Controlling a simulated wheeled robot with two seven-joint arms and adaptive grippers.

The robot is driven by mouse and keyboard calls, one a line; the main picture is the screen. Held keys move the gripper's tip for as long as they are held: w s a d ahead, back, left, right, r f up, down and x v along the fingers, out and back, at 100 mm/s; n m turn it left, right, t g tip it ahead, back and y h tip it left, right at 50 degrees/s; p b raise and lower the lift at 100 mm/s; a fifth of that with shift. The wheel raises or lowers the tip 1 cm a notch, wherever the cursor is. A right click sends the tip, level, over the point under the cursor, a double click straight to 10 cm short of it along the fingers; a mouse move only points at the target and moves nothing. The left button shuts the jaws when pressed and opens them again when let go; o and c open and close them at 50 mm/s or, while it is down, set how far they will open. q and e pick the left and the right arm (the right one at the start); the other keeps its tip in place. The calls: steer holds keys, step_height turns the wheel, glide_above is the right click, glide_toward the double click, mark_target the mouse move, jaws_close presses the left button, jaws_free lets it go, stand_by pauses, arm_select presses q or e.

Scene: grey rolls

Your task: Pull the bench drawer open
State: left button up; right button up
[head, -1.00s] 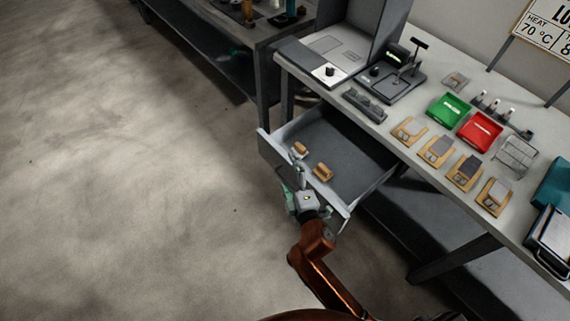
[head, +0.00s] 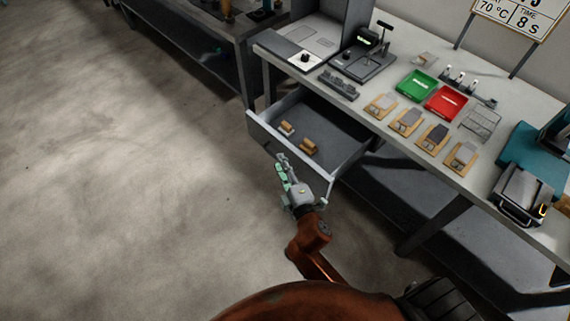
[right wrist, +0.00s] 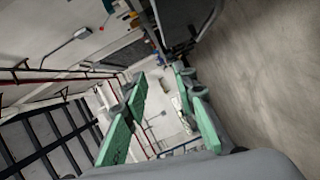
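The bench drawer (head: 330,128) is grey and stands pulled well out from under the light-topped bench (head: 510,98). Two small brown-and-grey pieces, a left one (head: 286,129) and a right one (head: 309,146), lie inside it near the front. My right gripper (head: 281,164) is just outside the drawer front, on the floor side, and appears apart from it. In the right wrist view its two green fingers (right wrist: 161,84) are spread with nothing between them. The drawer handle cannot be made out. My left gripper is not in view.
On the bench are a green tray (head: 417,86), a red tray (head: 446,103), several wooden blocks with grey tops and a dark press-like device (head: 364,62). A second bench (head: 205,45) stands at the upper left. The floor (head: 120,190) at left is clear.

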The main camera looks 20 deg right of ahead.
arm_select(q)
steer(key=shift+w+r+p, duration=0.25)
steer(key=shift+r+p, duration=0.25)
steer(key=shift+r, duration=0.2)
arm_select(e)
steer(key=s, duration=0.2)
steer(key=shift+s+a+r, duration=0.1)
steer(key=shift+s+a, duration=0.05)
steer(key=shift+s, duration=0.25)
